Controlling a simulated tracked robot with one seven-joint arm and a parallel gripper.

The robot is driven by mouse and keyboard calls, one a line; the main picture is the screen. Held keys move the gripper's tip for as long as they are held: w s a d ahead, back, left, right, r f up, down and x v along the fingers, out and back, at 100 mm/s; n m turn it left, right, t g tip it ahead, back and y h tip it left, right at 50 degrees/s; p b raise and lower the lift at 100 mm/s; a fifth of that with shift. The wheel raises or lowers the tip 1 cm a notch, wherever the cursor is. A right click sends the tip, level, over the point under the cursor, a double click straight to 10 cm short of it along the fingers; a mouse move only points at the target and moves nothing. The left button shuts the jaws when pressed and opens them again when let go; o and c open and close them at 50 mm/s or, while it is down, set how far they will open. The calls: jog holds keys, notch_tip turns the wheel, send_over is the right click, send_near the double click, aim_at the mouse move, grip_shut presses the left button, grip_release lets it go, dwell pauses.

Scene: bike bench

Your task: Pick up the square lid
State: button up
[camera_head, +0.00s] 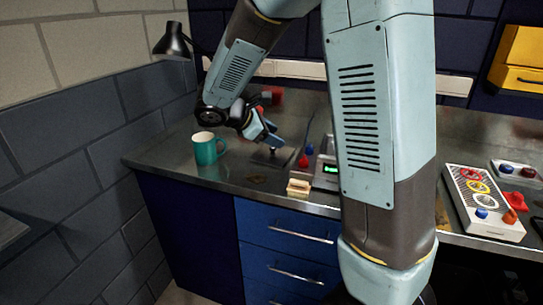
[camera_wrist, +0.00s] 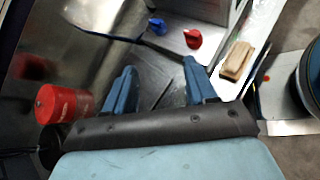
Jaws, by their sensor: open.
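A low, flat grey metal piece with a small upright knob (camera_head: 269,158), which looks like the square lid, lies on the metal bench top. My gripper (camera_head: 272,138) is just above and behind it, tilted down toward the bench. In the wrist view my gripper's two blue fingers (camera_wrist: 160,88) are spread apart with nothing held between them. A grey surface and a thin dark strip show between the fingers there, but I cannot clearly make out the lid's outline.
A teal mug (camera_head: 207,149) stands left of my gripper. A wooden block (camera_head: 298,187) lies near the front edge. A red cylinder (camera_wrist: 65,103) stands behind.

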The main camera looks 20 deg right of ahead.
jog(key=w+a+f+n+t, duration=0.1)
jog(key=w+a+f+n, duration=0.1)
jog(key=w+a+f+n+t+h, duration=0.1)
jog(key=w+a+f+n, duration=0.1)
jog(key=w, duration=0.1)
jog(key=w+a+f+n+t+h, duration=0.1)
jog(key=w+a+f+n, duration=0.1)
jog(key=a, duration=0.1)
jog(key=shift+w, duration=0.25)
jog(key=shift+w+d+f, duration=0.15)
jog(key=shift+f, duration=0.05)
send_over(263, 158)
notch_tip(263, 158, down, 3)
jog(key=shift+f, duration=0.1)
jog(key=shift+x, duration=2.65)
jog(key=shift+f, duration=0.15)
jog(key=shift+c, duration=0.3)
grip_shut()
